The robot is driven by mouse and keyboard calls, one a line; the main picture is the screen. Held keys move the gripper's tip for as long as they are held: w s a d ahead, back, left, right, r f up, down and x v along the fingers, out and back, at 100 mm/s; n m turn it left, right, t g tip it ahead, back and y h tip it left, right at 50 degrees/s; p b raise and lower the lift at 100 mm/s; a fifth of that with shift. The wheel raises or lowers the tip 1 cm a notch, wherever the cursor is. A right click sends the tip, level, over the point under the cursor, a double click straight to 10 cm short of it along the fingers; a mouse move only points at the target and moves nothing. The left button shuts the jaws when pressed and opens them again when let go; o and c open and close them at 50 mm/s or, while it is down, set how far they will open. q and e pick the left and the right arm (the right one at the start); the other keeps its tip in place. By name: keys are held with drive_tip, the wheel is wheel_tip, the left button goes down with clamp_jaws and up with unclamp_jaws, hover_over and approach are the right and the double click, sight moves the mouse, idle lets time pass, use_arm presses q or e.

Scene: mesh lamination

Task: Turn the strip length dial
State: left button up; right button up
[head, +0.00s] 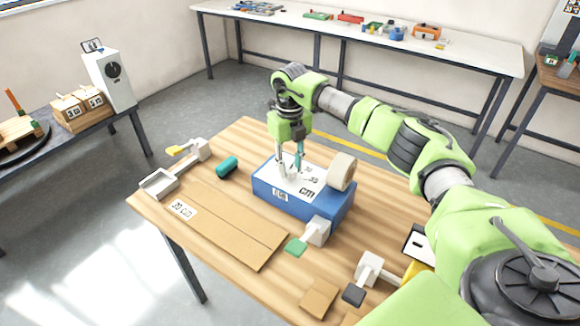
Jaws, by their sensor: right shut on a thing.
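A blue box (325,211) with a white top face stands on the wooden table. The top face carries numbers and "cm" and appears to be the scale of the strip length dial. My right gripper (291,172) points down onto this face from above, shut on the dial, whose knob is mostly hidden between the fingers. A teal piece shows beside the fingers, and I cannot tell if it is part of the dial. The dial's setting is too small to read. My left gripper is not in view.
A beige roll (342,171) sits at the box's right end, and a green-tipped lever (296,246) in front. A brown board (235,232) with a "30 cm" label lies front left. A teal cylinder (227,167) lies left of the box. A black-tipped lever (354,293) is front right.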

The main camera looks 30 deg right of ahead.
sight(290, 169)
drive_tip(key=shift+n, duration=0.7)
drive_tip(key=o, duration=1.1)
drive_tip(key=shift+r, duration=0.15)
wheel_tip(290, 169, up, 12)
drive_tip(key=shift+f, duration=0.1)
